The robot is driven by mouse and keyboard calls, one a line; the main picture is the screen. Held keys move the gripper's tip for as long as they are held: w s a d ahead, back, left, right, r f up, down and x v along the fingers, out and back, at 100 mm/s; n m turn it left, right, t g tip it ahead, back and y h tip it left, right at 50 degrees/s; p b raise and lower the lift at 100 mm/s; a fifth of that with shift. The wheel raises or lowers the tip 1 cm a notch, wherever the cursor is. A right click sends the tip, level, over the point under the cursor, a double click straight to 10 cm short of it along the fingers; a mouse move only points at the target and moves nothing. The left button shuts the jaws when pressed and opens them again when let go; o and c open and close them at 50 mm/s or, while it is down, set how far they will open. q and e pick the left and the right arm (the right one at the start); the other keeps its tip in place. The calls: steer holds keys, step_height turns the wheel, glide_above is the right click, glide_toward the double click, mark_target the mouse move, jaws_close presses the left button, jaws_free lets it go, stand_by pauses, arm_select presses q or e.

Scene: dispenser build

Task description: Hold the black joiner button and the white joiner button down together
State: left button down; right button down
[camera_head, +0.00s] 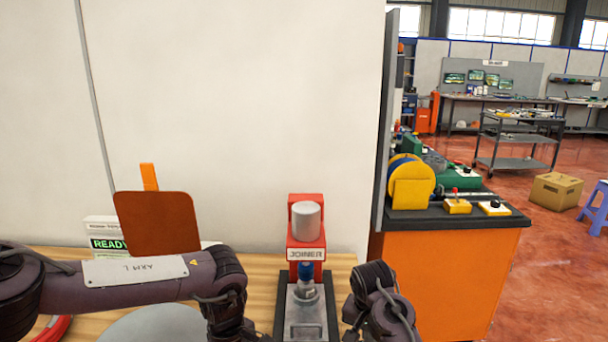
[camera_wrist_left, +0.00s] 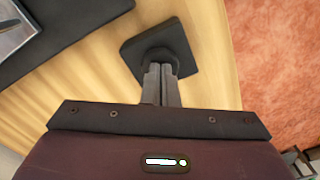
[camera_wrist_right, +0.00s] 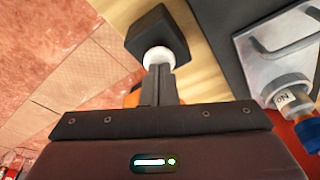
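The red joiner (camera_head: 306,240) stands on the wooden table in the head view, with a grey cylinder on top and a metal fixture at its foot. In the left wrist view, the black joiner button (camera_wrist_left: 157,55) sits on a black base (camera_wrist_left: 183,45). My left gripper (camera_wrist_left: 161,68) is shut, its fingertips at the button. In the right wrist view, the white joiner button (camera_wrist_right: 157,57) sits on a black base (camera_wrist_right: 153,30). My right gripper (camera_wrist_right: 158,69) is shut, its fingertips at that button. I cannot tell how far either button is pressed. Both buttons are hidden in the head view.
The metal fixture (camera_wrist_right: 262,75) and a blue-capped part (camera_wrist_right: 292,96) lie beside the white button. An orange cabinet (camera_head: 445,275) stands right of the table. A brown panel (camera_head: 157,222) and a READY sign (camera_head: 108,243) stand at the back left.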

arm_select(q)
steer(key=shift+s+f, duration=0.1)
arm_select(e)
steer(key=shift+f, duration=0.45)
stand_by(1.8)
